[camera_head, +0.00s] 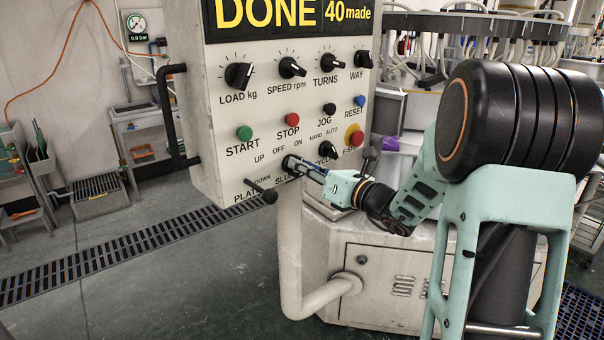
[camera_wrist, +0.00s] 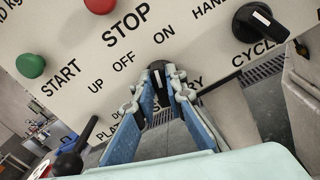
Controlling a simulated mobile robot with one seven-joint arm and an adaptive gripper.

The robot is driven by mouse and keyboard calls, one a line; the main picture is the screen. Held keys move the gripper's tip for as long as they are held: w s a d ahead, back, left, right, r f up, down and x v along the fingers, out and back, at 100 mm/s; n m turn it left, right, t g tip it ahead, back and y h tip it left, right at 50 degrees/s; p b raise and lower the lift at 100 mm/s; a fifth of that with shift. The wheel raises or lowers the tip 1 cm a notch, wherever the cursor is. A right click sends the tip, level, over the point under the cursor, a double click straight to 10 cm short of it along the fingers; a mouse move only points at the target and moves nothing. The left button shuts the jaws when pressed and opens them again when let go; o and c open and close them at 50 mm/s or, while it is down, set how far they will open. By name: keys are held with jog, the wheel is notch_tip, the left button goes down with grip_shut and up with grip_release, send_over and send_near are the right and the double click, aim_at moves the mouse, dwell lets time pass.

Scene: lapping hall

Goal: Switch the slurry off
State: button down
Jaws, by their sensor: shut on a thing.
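The cream control panel (camera_head: 222,150) carries a slurry switch, a small black knob (camera_wrist: 157,68) under the words OFF and ON. My gripper (camera_head: 290,163) reaches the panel from the right. In the wrist view my gripper's blue fingers (camera_wrist: 157,84) stand on either side of the knob and are shut on it. The fingers hide most of the knob and part of the SLURRY label. Which word its pointer faces is hard to tell.
The black platen lever (camera_head: 264,193) sticks out left of my gripper. The cycle knob (camera_head: 327,150) and the red emergency stop (camera_head: 354,138) are close on the right. The green start button (camera_head: 244,133) and red stop button (camera_head: 292,120) are above.

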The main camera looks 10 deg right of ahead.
jog(key=n+b, duration=0.3)
jog(key=b, duration=0.1)
jog(key=n+b, duration=0.3)
jog(key=b, duration=0.2)
jog(key=n+b, duration=0.3)
jog(key=b, duration=0.2)
jog(key=shift+s+a+f+n, duration=0.2)
jog(key=shift+a+n, duration=0.1)
jog(key=shift+n, duration=0.1)
jog(key=shift+r, duration=0.1)
jog(key=c, duration=2)
grip_release()
jog(key=shift+o, duration=0.2)
jog(key=v, duration=1.2)
